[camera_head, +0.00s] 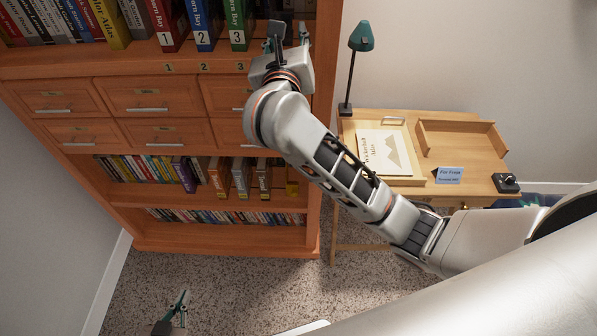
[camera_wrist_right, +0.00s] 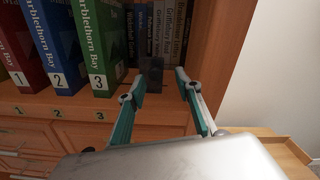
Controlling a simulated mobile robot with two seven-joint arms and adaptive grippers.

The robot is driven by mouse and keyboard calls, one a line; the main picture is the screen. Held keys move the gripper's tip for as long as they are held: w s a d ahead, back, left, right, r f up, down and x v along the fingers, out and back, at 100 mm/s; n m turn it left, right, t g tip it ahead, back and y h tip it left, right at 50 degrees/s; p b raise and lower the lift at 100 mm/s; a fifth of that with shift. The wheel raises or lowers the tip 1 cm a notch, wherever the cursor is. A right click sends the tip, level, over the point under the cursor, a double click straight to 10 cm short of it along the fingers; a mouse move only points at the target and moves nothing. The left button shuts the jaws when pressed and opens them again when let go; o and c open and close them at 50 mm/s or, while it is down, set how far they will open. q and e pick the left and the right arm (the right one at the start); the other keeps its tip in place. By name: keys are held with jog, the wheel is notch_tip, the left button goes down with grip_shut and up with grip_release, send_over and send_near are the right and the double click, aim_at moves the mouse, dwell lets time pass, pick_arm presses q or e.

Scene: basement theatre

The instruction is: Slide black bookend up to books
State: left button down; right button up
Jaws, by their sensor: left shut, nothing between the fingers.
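The black bookend (camera_wrist_right: 152,67) stands on the shelf in the right wrist view, in front of several dark books (camera_wrist_right: 170,32). My right gripper (camera_wrist_right: 165,78) is open. Its fingers point at the shelf, and the left fingertip is close to the bookend; I cannot tell whether they touch. In the head view my right gripper (camera_head: 288,32) is at the right end of the upper shelf, where the arm and gripper hide most of the bookend area. My left gripper (camera_head: 182,298) is shut and empty, low over the floor.
Numbered red, blue and green volumes (camera_wrist_right: 62,45) stand left of the bookend. The bookcase's right side panel (camera_head: 325,80) is close to my right gripper. A desk (camera_head: 450,150) with a green lamp (camera_head: 361,38) stands right of the bookcase.

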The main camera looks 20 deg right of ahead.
jog(key=s+d+f+n+t+h, duration=0.1)
jog(key=s+d+n+t+h, duration=0.4)
jog(key=s, duration=0.3)
jog(key=s+a+f+n+g+y, duration=0.1)
jog(key=s+a+f+n+y, duration=0.1)
jog(key=f+n+y, duration=0.3)
jog(key=s+a+f+n+g+y+b, duration=0.1)
jog(key=f+n+y, duration=0.4)
jog(key=f+n, duration=0.6)
jog(key=s+a+f+n+g+y, duration=0.1)
jog(key=s+a+f+n+y, duration=0.3)
jog(key=f+n, duration=0.5)
jog(key=shift+a+y+b, duration=0.15)
jog(key=shift+y+b, duration=0.25)
jog(key=shift+y, duration=0.3)
jog(key=shift+r, duration=0.1)
